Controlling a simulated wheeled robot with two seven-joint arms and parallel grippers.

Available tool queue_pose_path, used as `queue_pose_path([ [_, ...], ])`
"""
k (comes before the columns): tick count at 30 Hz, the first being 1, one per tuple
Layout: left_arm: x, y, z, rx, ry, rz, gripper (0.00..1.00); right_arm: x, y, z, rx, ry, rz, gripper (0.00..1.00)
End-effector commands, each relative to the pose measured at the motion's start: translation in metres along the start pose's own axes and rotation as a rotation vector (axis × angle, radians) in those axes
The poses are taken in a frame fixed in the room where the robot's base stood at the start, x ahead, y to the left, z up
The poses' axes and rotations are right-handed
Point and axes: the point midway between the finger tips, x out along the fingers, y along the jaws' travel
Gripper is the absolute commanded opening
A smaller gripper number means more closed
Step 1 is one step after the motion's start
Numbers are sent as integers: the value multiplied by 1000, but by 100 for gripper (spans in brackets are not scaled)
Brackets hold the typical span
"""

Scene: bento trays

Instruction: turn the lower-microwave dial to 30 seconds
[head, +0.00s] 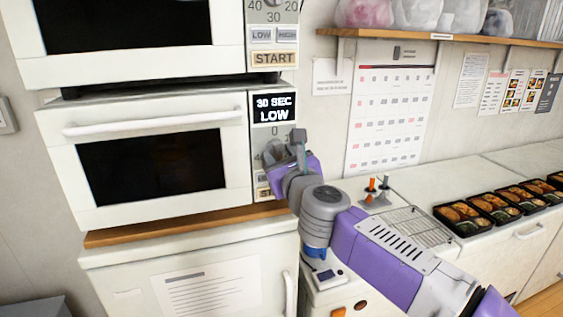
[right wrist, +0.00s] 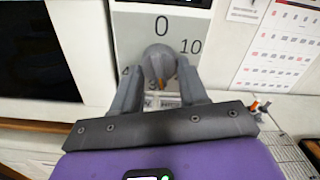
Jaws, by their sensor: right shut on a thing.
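The lower microwave (head: 238,150) is white with a dark window, and its door is closed. Its display (head: 273,107) reads "30 SEC" and "LOW". My right gripper (head: 284,150) is at the control panel, below the display. In the right wrist view, the right gripper (right wrist: 158,76) is shut on the grey round dial (right wrist: 158,58), with a finger on each side. The dial's orange mark points down. The numbers 0 and 10 show above and right of the dial; the lower numbers are partly hidden. My left gripper is not in view.
An upper microwave (head: 228,62) stands directly above. The lower one rests on a wooden board (head: 150,231) over a white cabinet. On the right, a counter holds several filled bento trays (head: 462,234) and a small stand with orange- and grey-handled tools (head: 376,199).

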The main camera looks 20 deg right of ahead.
Motion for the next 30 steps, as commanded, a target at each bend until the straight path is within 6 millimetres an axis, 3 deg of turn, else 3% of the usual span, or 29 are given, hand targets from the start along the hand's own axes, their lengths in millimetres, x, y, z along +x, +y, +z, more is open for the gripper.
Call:
queue_pose_path([
  [12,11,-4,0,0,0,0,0,0,2,0,220,0,0,12],
  [30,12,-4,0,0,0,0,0,0,1,0,260,0,0,12],
])
